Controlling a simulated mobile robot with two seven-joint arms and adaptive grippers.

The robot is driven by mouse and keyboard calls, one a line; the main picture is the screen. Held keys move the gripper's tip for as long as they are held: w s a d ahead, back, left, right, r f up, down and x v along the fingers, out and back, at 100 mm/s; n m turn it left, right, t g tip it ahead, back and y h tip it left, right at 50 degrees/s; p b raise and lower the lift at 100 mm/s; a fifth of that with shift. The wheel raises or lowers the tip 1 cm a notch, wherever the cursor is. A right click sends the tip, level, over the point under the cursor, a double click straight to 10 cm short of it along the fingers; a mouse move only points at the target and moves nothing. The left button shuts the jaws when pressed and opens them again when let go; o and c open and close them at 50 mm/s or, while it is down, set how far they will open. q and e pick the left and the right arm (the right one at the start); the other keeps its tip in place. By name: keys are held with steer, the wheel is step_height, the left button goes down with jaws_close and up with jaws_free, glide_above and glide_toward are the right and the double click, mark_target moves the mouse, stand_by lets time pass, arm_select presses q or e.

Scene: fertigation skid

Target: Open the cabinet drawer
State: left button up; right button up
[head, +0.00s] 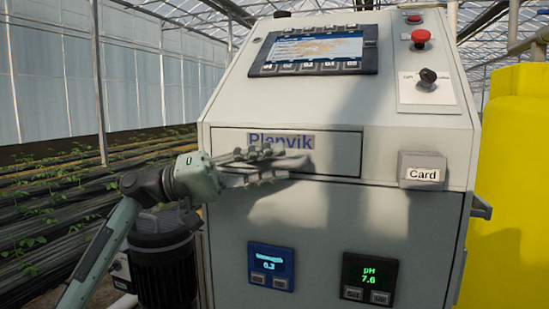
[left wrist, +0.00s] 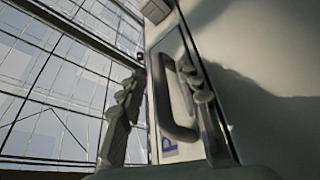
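The grey cabinet (head: 335,225) has a wide, shallow drawer (head: 340,152) across its front, flush with the panel around it. A "Planvik" label (head: 290,141) is on the drawer front and is partly covered by my left gripper (head: 282,162). That gripper reaches in from the left, in front of the drawer. In the left wrist view, a dark D-shaped handle (left wrist: 170,125) stands between the two parted fingers of this gripper (left wrist: 162,76). Whether a finger touches the handle cannot be told. My right gripper is not in view.
The sloped console above holds a screen (head: 318,48), a red button (head: 420,37) and a black knob (head: 428,76). A "Card" box (head: 422,172) juts out at the right. Two displays (head: 271,264) (head: 369,279) sit below. A yellow tank (head: 512,180) stands at the right.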

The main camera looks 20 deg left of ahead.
arm_select(q)
steer(key=shift+w+d+r, duration=0.1)
steer(key=shift+d, duration=0.25)
jaws_close()
